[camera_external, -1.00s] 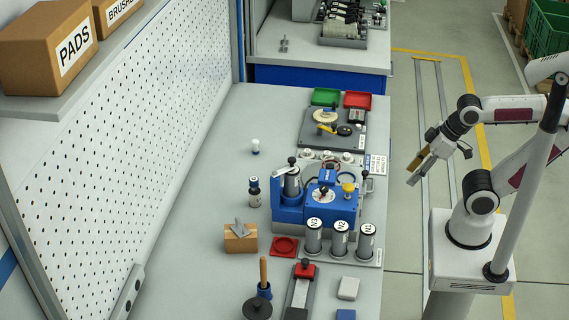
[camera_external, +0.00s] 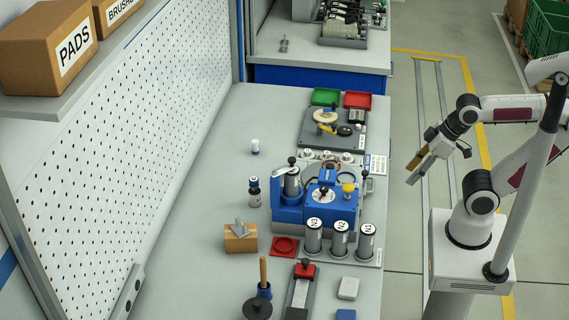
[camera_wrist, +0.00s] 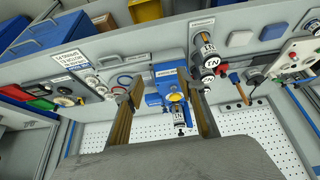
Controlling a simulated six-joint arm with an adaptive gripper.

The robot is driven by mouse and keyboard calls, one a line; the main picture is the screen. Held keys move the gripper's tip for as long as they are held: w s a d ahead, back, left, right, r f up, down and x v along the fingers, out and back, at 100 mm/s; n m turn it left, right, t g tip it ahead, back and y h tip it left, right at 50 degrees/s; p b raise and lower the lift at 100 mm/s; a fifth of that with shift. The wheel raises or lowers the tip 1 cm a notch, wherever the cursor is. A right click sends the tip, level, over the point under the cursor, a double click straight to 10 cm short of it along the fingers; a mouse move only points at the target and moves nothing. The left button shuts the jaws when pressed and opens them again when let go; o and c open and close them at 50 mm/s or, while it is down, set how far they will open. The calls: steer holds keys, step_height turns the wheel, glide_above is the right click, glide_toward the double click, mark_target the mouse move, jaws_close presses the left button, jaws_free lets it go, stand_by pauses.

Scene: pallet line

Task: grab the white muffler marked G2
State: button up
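A row of small white round parts (camera_external: 327,156) stands on the bench behind the blue machine, beside a white label card. They also show at left in the wrist view (camera_wrist: 92,81). They may be the mufflers, but no G2 mark is readable on any of them. My gripper (camera_external: 413,171) hangs over the floor to the right of the bench, well apart from these parts. In the wrist view its two tan fingers (camera_wrist: 160,78) are spread, with nothing held between them.
The blue machine (camera_external: 342,211) sits mid-bench, with several grey cylinders (camera_external: 340,238) in front. A white bulb-like part (camera_external: 255,147) stands alone at left. Bench space around it is clear.

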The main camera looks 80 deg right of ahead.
steer(key=w+d+r+n+g+h, duration=0.15)
steer(key=w+d+n+h, duration=0.35)
steer(key=w+d, duration=0.8)
steer(key=n+t+h, duration=0.2)
steer(key=n+h, duration=0.4)
steer(key=n, duration=0.7)
glide_above(256, 145)
steer(key=s+a, duration=0.6)
steer(key=s, duration=0.8)
step_height(256, 145, down, 8)
steer(key=w+f+n, duration=0.2)
steer(key=w+f, duration=0.1)
steer(key=f, duration=0.1)
steer(key=w+d+f+n+t, duration=0.1)
steer(key=w+f+n, duration=0.2)
steer(key=w+f, duration=0.1)
steer(key=w+f+n+t, duration=0.1)
steer(key=w+f+n, duration=0.1)
steer(key=w+f, duration=0.1)
steer(key=shift+w+d+f, duration=0.2)
steer(key=shift+d+f, duration=0.05)
steer(key=shift+f, duration=0.3)
steer(key=shift+w+d, duration=0.1)
steer(key=shift+x, duration=1.15)
steer(key=shift+x, duration=2.6)
